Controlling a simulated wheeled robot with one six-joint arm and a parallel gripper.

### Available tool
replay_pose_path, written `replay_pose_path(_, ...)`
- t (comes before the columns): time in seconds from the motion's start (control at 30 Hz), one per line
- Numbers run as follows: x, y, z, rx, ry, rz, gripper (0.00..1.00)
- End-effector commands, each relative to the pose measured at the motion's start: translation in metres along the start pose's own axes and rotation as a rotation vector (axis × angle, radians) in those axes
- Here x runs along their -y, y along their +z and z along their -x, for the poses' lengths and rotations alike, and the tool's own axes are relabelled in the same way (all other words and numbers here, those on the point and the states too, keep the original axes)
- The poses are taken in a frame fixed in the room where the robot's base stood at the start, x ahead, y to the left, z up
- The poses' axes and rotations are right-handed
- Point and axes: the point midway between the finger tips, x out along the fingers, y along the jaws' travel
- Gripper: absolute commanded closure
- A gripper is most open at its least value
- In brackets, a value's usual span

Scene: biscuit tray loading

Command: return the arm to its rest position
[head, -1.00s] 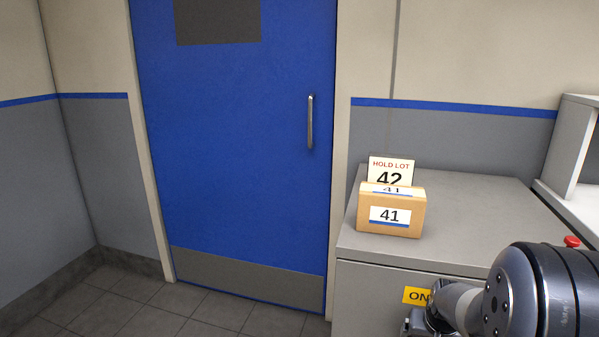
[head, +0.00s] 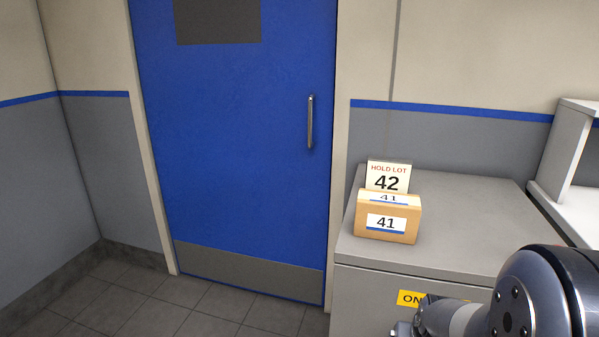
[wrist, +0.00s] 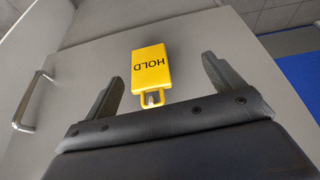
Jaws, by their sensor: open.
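My gripper (wrist: 162,70) is open in the wrist view, one finger on each side of the picture. A yellow tag marked HOLD (wrist: 152,66) shows between and beyond the fingers against a grey surface. Its loop end points toward the gripper, and I cannot tell whether the gripper touches it. In the head view my arm (head: 540,290) reaches in at the lower right, low in front of the grey cabinet (head: 470,280). The gripper there is mostly cut off by the lower edge.
A cardboard box marked 41 (head: 387,232) stands on the cabinet top, with a HOLD LOT 42 card (head: 386,170) behind it. A yellow label (head: 411,298) is on the cabinet front, partly hidden by my arm. A metal handle (wrist: 28,105) shows in the wrist view. Floor before the blue door (head: 240,150) is clear.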

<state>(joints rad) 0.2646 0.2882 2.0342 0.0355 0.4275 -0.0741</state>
Motion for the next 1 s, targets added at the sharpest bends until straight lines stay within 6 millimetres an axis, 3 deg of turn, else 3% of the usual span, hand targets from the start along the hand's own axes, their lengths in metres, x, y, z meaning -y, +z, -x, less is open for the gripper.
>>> replay_pose_path(1.0,0.052,-0.04,0.038,0.0,-0.043,0.105,0.12)
